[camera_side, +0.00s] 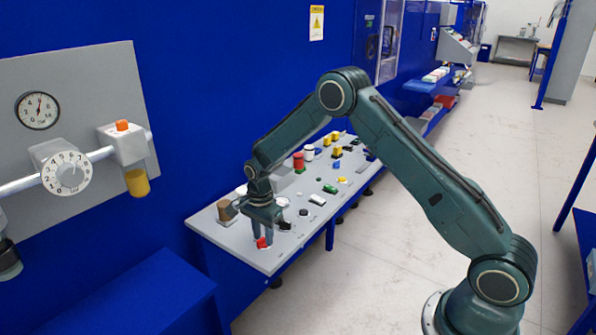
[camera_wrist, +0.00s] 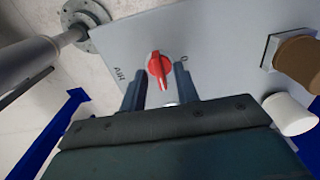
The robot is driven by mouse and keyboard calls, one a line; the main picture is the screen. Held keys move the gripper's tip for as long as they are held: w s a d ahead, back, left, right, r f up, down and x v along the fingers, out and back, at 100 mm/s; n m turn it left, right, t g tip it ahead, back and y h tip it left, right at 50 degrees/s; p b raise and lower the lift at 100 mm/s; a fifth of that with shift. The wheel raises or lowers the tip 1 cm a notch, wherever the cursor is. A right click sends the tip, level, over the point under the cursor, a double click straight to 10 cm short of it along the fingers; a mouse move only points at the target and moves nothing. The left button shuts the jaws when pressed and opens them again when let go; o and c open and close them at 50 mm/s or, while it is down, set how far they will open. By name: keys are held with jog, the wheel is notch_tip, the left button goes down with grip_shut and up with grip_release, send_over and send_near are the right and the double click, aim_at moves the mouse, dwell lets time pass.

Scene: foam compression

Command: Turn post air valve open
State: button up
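A red rotary knob (camera_side: 262,242) sits at the near end of the grey sloped panel, with what looks like "AIR" lettered beside it; I take it as the air valve. In the wrist view the red knob (camera_wrist: 160,67) has its narrow handle pointing down the picture, toward my gripper. My gripper (camera_side: 262,236) points down over the knob. In the wrist view my gripper (camera_wrist: 159,82) has its two fingers apart, one on each side of the knob, with gaps showing between. Whether the fingertips reach down to the knob's height I cannot tell.
The grey panel (camera_side: 240,247) carries a brown cylinder (camera_side: 227,209) and a white cylinder (camera_wrist: 289,114) close by, and several buttons farther along. A wall plate at left holds a gauge (camera_side: 38,110), a white dial (camera_side: 66,173) and an orange-topped fitting (camera_side: 123,143).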

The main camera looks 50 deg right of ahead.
aim_at(264, 239)
jog(key=shift+r, duration=0.15)
notch_tip(264, 239, up, 14)
jog(key=shift+f, duration=0.25)
dwell(0.6)
jog(key=s+a+r+n+t, duration=0.3)
jog(key=s+r+n, duration=0.5)
jog(key=s+r, duration=0.75)
jog(key=s+a+n+t, duration=0.1)
jog(key=s+n+t, duration=0.1)
jog(key=s+n, duration=0.8)
jog(key=s, duration=0.9)
jog(key=shift+r+t, duration=0.2)
jog(key=shift+t, duration=0.1)
